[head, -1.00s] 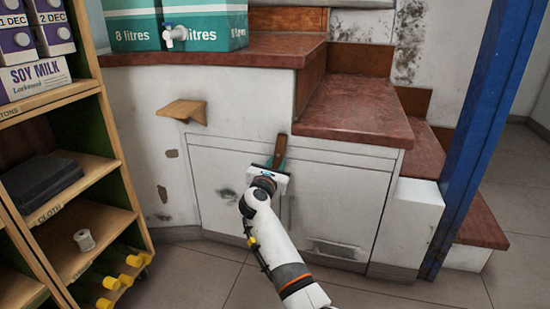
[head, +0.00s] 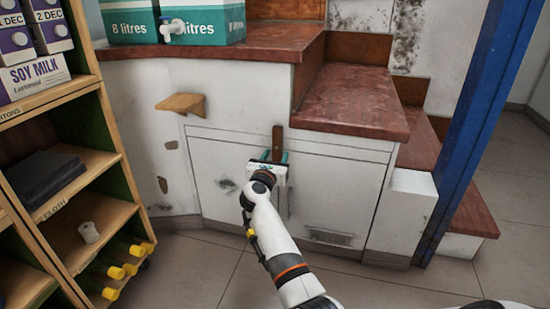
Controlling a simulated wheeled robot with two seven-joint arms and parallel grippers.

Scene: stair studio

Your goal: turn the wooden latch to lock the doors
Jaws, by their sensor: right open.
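The wooden latch (head: 277,140) is a narrow dark brown bar at the top of the seam between two white doors. It stands close to upright. The left door (head: 222,175) and the right door (head: 335,195) both look closed. My right gripper (head: 278,158) is open at the lower part of the latch, with its teal fingers on either side of it. The gripper hides the latch's lower end, so I cannot tell whether the fingers touch it. My left gripper is not in view.
A wooden shelf unit (head: 110,150) with cartons, cloth and yellow-capped bottles stands at the left. A small wooden ledge (head: 182,104) juts from the wall left of the doors. Red-brown steps (head: 355,103) and a blue post (head: 485,120) are at the right.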

